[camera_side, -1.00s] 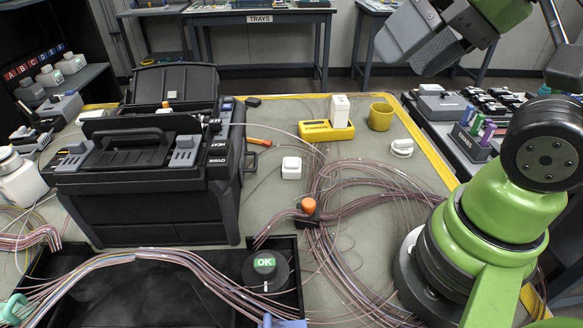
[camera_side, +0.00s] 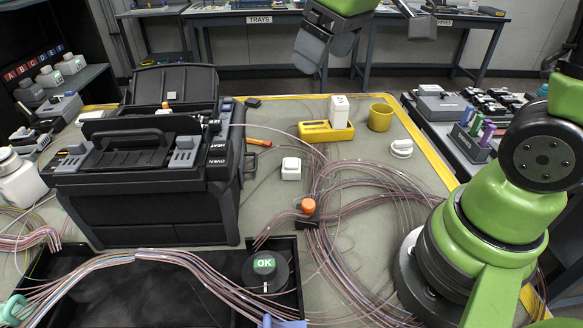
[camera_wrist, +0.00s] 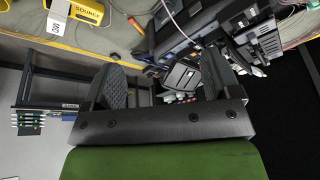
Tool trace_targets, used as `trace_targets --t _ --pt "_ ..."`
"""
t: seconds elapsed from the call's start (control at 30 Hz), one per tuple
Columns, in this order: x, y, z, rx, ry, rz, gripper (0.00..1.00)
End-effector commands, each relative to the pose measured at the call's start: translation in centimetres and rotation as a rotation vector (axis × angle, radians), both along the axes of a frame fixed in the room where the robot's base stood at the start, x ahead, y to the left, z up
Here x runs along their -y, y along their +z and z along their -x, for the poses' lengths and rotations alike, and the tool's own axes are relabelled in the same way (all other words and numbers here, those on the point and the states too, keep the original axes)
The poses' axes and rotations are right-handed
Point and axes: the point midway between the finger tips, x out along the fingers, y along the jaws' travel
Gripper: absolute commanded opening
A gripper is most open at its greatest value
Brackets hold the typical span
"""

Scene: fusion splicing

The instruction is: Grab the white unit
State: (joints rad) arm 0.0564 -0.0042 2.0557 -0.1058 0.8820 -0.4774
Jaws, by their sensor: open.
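A white unit (camera_side: 339,110) stands upright in a yellow holder (camera_side: 318,132) at the back middle of the table. In the wrist view the white unit (camera_wrist: 58,14) is at the upper left corner with dark lettering, partly cut off, beside the yellow holder (camera_wrist: 88,12) marked SOURCE. My gripper (camera_side: 318,52) is in the air above and beyond the table's back edge, apart from the white unit. Its two grey fingers also show in the wrist view (camera_wrist: 165,78), open with nothing held between them.
A yellow cup (camera_side: 380,117) stands right of the holder, and a smaller white box (camera_side: 291,168) lies in front of it. A black splicer case (camera_side: 150,180) fills the left. Loose fibres (camera_side: 345,215) cover the table's middle right. A white round item (camera_side: 401,147) lies near the right edge.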

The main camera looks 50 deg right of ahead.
Motion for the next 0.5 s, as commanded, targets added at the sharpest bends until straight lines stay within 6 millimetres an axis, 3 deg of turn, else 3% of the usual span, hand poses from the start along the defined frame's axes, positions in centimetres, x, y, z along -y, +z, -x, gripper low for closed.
trace_targets --t 0.2,0.4,0.5 --pt "2.1 -7.0 -5.8 -0.154 0.244 0.103 0.83" --pt "3.6 -13.9 -8.5 -0.261 0.447 0.148 0.83" --pt "4.0 -16.1 -9.0 -0.292 0.513 0.158 0.83"
